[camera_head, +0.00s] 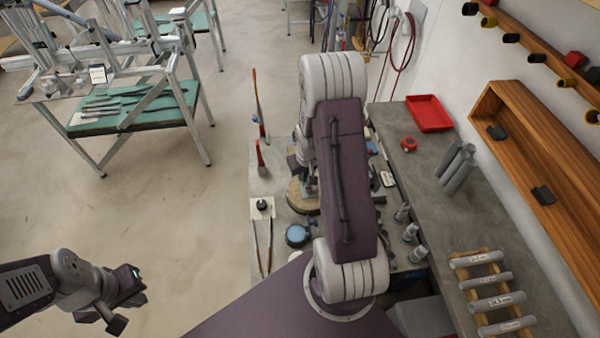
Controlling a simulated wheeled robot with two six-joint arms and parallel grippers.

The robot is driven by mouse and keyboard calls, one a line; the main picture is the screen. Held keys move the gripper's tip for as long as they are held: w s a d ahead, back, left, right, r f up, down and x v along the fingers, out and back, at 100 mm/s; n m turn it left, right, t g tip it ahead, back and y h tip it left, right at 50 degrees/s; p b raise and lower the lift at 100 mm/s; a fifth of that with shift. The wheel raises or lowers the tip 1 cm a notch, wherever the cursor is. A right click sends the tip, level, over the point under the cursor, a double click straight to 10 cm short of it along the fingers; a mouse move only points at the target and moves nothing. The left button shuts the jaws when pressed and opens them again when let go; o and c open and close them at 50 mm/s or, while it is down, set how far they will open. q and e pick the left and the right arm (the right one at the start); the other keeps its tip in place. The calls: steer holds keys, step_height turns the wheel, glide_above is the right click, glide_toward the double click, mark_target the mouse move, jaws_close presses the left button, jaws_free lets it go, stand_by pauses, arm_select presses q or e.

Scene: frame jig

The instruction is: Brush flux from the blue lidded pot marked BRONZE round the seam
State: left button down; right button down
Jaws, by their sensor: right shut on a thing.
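A round blue-topped pot (297,235) stands on the grey bench, left of my right forearm. No marking on it can be read. My right arm reaches up the picture over the bench, and its gripper (303,174) is low beside a round wooden block (301,196), partly hidden by my own arm. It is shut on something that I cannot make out. My left gripper (128,307) hangs over bare floor at the lower left, with its fingers apart and nothing seen between them. No brush or seam can be made out.
Red-tipped tools (261,155), a white pad with a black knob (262,207) and long thin tools (262,245) lie along the bench's left edge. A red tray (429,113) and a tube rack (487,283) are right. Metal frames stand around a green-topped table (150,107).

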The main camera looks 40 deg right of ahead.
steer(key=shift+d+f+b, duration=0.1)
steer(key=shift+f+b, duration=0.2)
steer(key=shift+f, duration=0.15)
steer(key=b+x, duration=0.3)
steer(key=s+b+x, duration=0.1)
steer(key=b+x, duration=0.1)
steer(key=shift+a+f, duration=0.3)
steer(key=shift+f+b, duration=0.55)
steer(key=shift+b, duration=0.05)
